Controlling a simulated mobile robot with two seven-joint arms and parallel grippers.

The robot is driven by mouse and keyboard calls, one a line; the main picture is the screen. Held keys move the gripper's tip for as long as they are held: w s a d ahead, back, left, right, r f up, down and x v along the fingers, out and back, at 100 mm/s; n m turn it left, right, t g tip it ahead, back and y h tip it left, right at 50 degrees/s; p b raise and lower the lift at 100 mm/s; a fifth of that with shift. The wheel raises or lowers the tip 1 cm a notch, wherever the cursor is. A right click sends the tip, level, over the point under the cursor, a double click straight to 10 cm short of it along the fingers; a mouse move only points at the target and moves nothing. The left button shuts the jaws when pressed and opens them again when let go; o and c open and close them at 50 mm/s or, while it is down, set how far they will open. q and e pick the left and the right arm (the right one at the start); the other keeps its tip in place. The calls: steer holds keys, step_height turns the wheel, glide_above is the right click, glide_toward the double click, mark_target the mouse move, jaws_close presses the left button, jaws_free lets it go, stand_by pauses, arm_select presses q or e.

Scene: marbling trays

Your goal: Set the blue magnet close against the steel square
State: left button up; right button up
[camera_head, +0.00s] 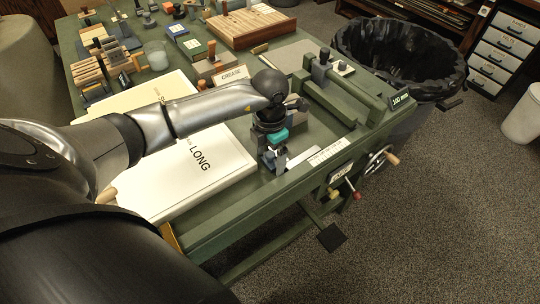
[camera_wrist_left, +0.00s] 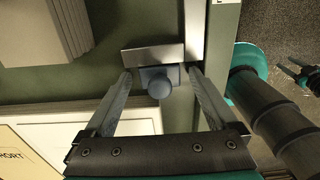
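The blue magnet (camera_wrist_left: 159,84), a block with a round knob, sits on the green bench in the left wrist view. The steel square (camera_wrist_left: 150,55), a flat grey plate, lies just beyond the magnet's far side; I cannot tell whether they touch. My left gripper (camera_wrist_left: 161,78) is open, one finger on each side of the magnet, with a narrow gap at both sides. In the head view my left gripper (camera_head: 273,160) is low over the bench near its front edge and hides most of the magnet.
A pale ruled strip (camera_head: 328,152) lies along the bench edge, right of the gripper. A white tray marked LONG (camera_head: 215,185) lies left of it. A green rail fixture (camera_head: 335,105) stands beyond. A dark bin (camera_head: 400,50) and carpeted floor lie past the bench.

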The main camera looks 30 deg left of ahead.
mark_target(270, 154)
arm_select(q)
step_height(270, 154, up, 11)
steer(key=shift+p, duration=1.25)
steer(key=shift+r, duration=0.7)
arm_select(e)
steer(key=shift+s+a+r, duration=0.2)
steer(key=shift+a+r, duration=0.1)
steer(key=shift+r, duration=0.35)
steer(key=shift+s+a+r, duration=0.15)
steer(key=shift+a+r, duration=0.1)
steer(key=shift+r, duration=0.35)
steer(key=shift+d, duration=0.15)
